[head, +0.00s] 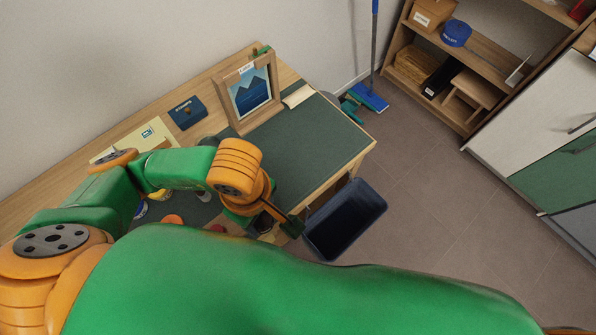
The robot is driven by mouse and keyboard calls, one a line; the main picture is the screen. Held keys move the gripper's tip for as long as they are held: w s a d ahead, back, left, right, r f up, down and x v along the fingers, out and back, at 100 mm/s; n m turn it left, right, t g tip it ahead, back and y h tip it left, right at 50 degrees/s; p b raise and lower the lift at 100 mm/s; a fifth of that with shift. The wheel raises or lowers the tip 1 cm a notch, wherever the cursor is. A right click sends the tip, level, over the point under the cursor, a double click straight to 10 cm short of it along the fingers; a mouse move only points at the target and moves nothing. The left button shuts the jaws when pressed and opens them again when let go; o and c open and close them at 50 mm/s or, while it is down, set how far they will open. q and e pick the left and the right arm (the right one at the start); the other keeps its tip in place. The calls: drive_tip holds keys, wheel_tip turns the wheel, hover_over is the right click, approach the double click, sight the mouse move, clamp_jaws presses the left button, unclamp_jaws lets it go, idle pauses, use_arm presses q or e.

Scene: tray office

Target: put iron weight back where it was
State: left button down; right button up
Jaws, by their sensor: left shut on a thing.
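My left gripper (279,223) is over the front right part of the desk, close to its edge. It is shut on a small dark thing (263,224), which looks like the iron weight. Its orange wrist and the dark fingers hide most of that thing, so its shape and whether it touches the desk cannot be told. My right gripper is not in view.
The green desk mat (318,145) is clear at right. A dark bin (346,218) stands on the floor beside the desk. My green arm covers the foreground.

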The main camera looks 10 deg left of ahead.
use_arm(q)
drive_tip(key=f+b, duration=0.1)
drive_tip(key=b, duration=0.1)
drive_tip(key=w+f+b, duration=0.1)
drive_tip(key=b, duration=0.1)
drive_tip(key=shift+a+f, duration=0.1)
drive_tip(key=shift+a, duration=0.3)
drive_tip(key=w+f, duration=0.2)
drive_tip(key=w, duration=0.1)
drive_tip(key=w+f, duration=0.2)
drive_tip(key=w, duration=0.2)
drive_tip(key=w+f+p, duration=0.1)
drive_tip(key=w+f, duration=0.2)
drive_tip(key=w, duration=0.1)
drive_tip(key=shift+w+d, duration=0.15)
drive_tip(key=shift+d, duration=0.1)
drive_tip(key=f, duration=0.1)
drive_tip(key=f+p, duration=0.1)
drive_tip(key=f, duration=0.1)
drive_tip(key=shift+w+f, duration=0.2)
drive_tip(key=shift+f, duration=0.15)
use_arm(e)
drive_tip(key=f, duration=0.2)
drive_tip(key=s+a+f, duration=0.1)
